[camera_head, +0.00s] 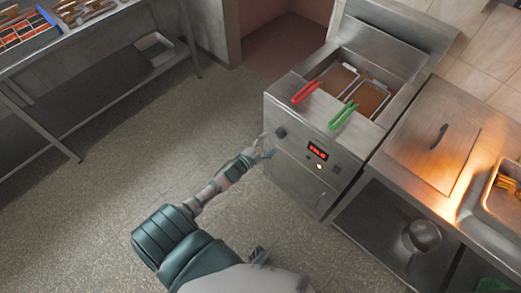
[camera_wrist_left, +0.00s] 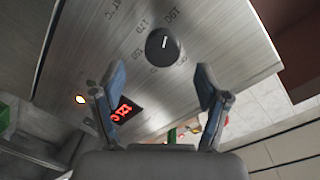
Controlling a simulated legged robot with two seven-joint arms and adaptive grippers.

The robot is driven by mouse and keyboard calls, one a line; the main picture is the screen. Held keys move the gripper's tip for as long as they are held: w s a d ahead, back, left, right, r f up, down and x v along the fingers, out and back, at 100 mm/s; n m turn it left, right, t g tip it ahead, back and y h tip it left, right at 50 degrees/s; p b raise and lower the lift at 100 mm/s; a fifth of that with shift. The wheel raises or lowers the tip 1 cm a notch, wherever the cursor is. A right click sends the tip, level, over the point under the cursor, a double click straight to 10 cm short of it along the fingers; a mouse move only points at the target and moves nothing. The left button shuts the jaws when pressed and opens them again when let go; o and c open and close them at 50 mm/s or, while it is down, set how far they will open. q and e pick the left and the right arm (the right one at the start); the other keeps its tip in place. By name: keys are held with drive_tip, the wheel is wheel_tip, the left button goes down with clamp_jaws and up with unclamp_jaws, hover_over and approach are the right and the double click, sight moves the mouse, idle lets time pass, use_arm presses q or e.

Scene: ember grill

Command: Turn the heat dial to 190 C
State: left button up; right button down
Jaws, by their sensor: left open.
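The heat dial (camera_wrist_left: 163,45) is a round black knob with a short white mark, on the fryer's brushed metal front. Printed numbers, 170 and 190 among them, stand beside it. I cannot tell which number the mark points to. In the head view the dial (camera_head: 281,132) sits at the panel's left end. My left gripper (camera_wrist_left: 160,80) is open and empty, its fingers pointing at the panel on either side of the dial's line, apparently short of the knob. In the head view the left gripper (camera_head: 268,149) is just below the dial. My right gripper cannot be made out clearly.
A red-lit display (camera_head: 318,152) and a yellow light (camera_head: 319,166) are right of the dial. Red (camera_head: 305,92) and green (camera_head: 343,115) basket handles overhang the fryer top. A metal counter (camera_head: 435,130) adjoins on the right. The floor (camera_head: 110,200) at left is clear.

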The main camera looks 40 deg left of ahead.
use_arm(q)
drive_tip(key=s, duration=0.6)
drive_tip(key=shift+s+a, duration=0.2)
drive_tip(key=shift+a, duration=0.2)
drive_tip(key=shift+r, duration=0.1)
drive_tip(key=s+d+f+n+g+y+p, duration=0.1)
drive_tip(key=s+d+f+n+g, duration=0.25)
drive_tip(key=s+f, duration=0.45)
drive_tip(key=s+d+f+n+g+y+p, duration=0.1)
drive_tip(key=s+d+f+n+g+y, duration=0.3)
drive_tip(key=f, duration=0.8)
drive_tip(key=s+d+f+g+h, duration=0.1)
drive_tip(key=s+d+f+g, duration=0.1)
drive_tip(key=s, duration=0.3)
drive_tip(key=s+d+f+n+g+h, duration=0.1)
drive_tip(key=s+d+f+g, duration=0.2)
drive_tip(key=s, duration=0.3)
drive_tip(key=s+d+f+g+h+p, duration=0.1)
drive_tip(key=s+d+f+g, duration=0.2)
drive_tip(key=s, duration=0.3)
drive_tip(key=shift+d, duration=0.25)
use_arm(e)
drive_tip(key=s+f, duration=0.3)
drive_tip(key=f, duration=0.4)
drive_tip(key=shift+s+d, duration=0.25)
drive_tip(key=shift+s, duration=0.15)
